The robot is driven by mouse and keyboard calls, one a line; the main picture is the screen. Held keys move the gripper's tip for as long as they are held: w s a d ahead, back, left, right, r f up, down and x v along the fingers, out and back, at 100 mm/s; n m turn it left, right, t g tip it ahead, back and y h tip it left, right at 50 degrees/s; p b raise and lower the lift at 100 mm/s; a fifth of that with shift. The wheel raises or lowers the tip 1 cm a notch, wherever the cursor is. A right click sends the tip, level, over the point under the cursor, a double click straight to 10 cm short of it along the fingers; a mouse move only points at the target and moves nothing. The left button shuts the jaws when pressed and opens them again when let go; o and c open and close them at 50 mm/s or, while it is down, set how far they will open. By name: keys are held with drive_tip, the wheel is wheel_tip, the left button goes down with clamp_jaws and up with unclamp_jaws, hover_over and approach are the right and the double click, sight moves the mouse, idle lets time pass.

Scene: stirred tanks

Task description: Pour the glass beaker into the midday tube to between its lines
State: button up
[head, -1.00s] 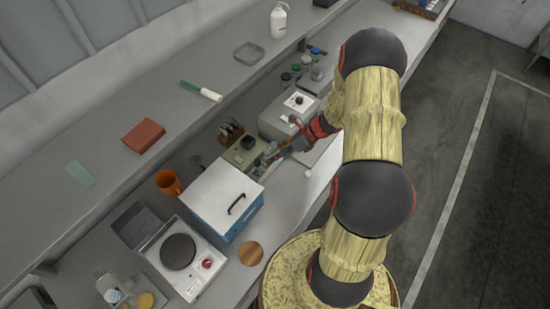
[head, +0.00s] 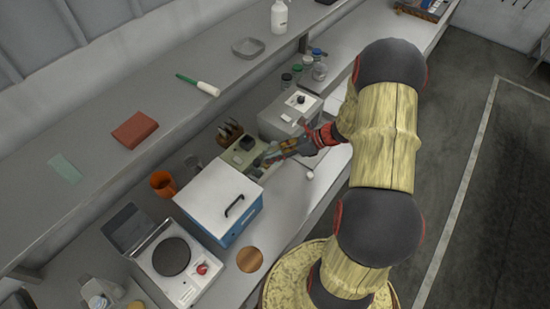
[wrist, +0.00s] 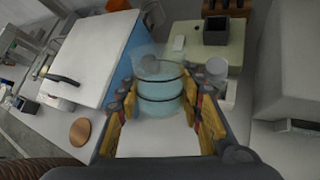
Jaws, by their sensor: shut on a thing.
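My gripper (wrist: 164,118) is shut on the glass beaker (wrist: 160,92), a clear vessel with pale blue liquid and dark rings, between its two yellow fingers. In the head view, my gripper (head: 270,158) is low over the bench beside a pale green device (head: 240,157); the beaker is too small to make out there. In the wrist view, a small clear vessel (wrist: 217,66) stands just right of the beaker by a pale holder. I cannot read any label, so I cannot tell whether it is the midday tube, and I see no lines on it.
A blue box with a white lid (head: 220,190) stands close left of my gripper. A grey instrument (head: 291,114) is behind to the right. A hotplate (head: 172,258), orange mug (head: 163,183) and cork disc (head: 250,259) are further left. A raised shelf runs behind.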

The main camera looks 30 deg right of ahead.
drive_tip(key=shift+w+a+f+n+t+y+b, duration=0.15)
drive_tip(key=shift+n+t+y+b, duration=0.4)
drive_tip(key=shift+b, duration=1.3)
drive_tip(key=shift+w+d+f+n+t+y+b, duration=0.15)
drive_tip(key=shift+t+b, duration=0.7)
drive_tip(key=shift+b, duration=0.95)
drive_tip(key=t+b, duration=0.1)
drive_tip(key=b, duration=0.1)
drive_tip(key=t+y+b, duration=0.1)
drive_tip(key=shift+w+a+r+n+b, duration=0.2)
drive_tip(key=shift+w+r+n+b, duration=0.15)
drive_tip(key=shift+w+r+n, duration=0.05)
drive_tip(key=shift+w+a+r+n+t+y+b, duration=0.1)
drive_tip(key=shift+w+r+n+t+y+b, duration=0.2)
drive_tip(key=shift+r+n+t+y+b, duration=0.45)
drive_tip(key=shift+r+m, duration=0.1)
drive_tip(key=shift+m, duration=0.15)
drive_tip(key=shift+b, duration=0.3)
